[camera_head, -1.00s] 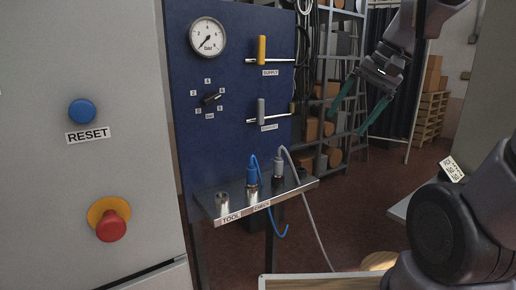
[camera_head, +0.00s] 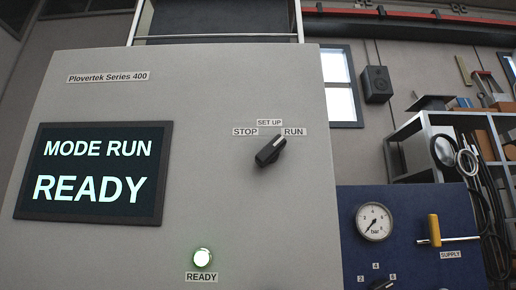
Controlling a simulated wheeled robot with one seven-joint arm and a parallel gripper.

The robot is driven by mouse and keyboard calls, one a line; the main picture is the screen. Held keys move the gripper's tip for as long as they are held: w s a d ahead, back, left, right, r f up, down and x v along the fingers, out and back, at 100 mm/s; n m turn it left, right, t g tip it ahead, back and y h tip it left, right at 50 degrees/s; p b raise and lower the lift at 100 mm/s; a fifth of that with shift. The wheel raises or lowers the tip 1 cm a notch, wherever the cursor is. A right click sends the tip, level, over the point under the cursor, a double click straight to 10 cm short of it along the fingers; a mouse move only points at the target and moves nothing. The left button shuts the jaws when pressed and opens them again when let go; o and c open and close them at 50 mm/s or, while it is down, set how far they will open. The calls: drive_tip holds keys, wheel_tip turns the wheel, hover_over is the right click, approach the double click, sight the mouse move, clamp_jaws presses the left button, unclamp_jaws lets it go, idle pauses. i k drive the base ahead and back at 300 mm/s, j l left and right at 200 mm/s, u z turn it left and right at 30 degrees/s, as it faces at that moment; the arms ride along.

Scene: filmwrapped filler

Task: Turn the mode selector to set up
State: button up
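The mode selector (camera_head: 269,151) is a black knob on the grey machine cabinet front. Labels STOP, SET UP and RUN sit around its top. Its pointer is tilted up and to the right, toward RUN (camera_head: 293,132). The SET UP label (camera_head: 269,122) is above the knob. The display (camera_head: 94,173) reads MODE RUN and READY. A lit lamp (camera_head: 202,258) over a READY label glows white-green. My gripper is not in this view.
A blue panel at the right carries a pressure gauge (camera_head: 374,221), a yellow supply valve handle (camera_head: 434,230) and part of a black dial (camera_head: 382,285). A metal shelf (camera_head: 440,118) with stored items stands behind. Nothing blocks the view of the selector.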

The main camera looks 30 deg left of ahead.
sight(270, 154)
drive_tip(key=u, duration=0.45)
drive_tip(key=k+u, duration=0.15)
drive_tip(key=u, duration=0.3)
drive_tip(key=k+u, duration=0.1)
drive_tip(key=u, duration=0.4)
drive_tip(key=i+j, duration=0.15)
drive_tip(key=i+j+u, duration=0.05)
